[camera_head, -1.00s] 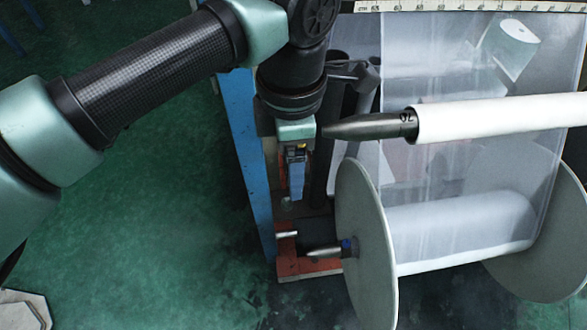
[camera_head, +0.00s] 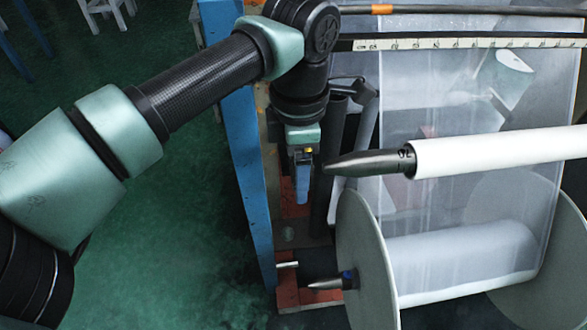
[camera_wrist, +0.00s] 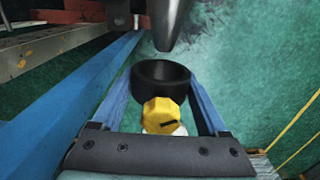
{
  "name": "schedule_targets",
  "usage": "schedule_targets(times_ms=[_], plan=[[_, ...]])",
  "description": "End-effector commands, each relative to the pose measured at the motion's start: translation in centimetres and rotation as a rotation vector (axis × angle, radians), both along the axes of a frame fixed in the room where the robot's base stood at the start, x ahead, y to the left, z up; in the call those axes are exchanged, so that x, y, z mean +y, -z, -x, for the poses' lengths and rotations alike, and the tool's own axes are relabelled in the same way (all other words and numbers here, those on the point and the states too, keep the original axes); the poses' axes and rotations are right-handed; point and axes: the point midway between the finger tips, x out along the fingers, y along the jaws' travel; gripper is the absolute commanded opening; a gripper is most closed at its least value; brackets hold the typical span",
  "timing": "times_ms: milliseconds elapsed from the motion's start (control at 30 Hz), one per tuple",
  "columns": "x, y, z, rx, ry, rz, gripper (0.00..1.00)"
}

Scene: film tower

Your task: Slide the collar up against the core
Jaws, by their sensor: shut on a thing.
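My gripper (camera_head: 303,184) hangs just left of the tip of a dark, tapered shaft (camera_head: 365,162) in the head view. In the wrist view, the blue fingers of my gripper (camera_wrist: 163,78) are shut on a black ring, the collar (camera_wrist: 142,86), with a yellow knob (camera_wrist: 163,112) on its near side. The shaft's tip (camera_wrist: 170,30) points toward the collar's opening, with a small gap between them in the picture. The white core (camera_head: 500,142) sits on the shaft further right. I cannot make out the collar in the head view.
A blue upright (camera_head: 233,130) stands left of my gripper. Below the core is a film roll (camera_head: 460,258) between round grey flanges (camera_head: 366,262), with a lower shaft end (camera_head: 328,284) sticking out left. A scale bar (camera_head: 460,43) crosses above.

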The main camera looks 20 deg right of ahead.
Motion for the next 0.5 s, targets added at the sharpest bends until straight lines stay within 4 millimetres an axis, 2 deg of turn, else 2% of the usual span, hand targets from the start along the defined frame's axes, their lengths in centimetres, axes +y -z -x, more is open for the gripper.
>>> schedule_targets(times_ms=[500], plan=[[-2.1, 0.0, 0.6, -0.001, 0.002, 0.0, 0.02]])
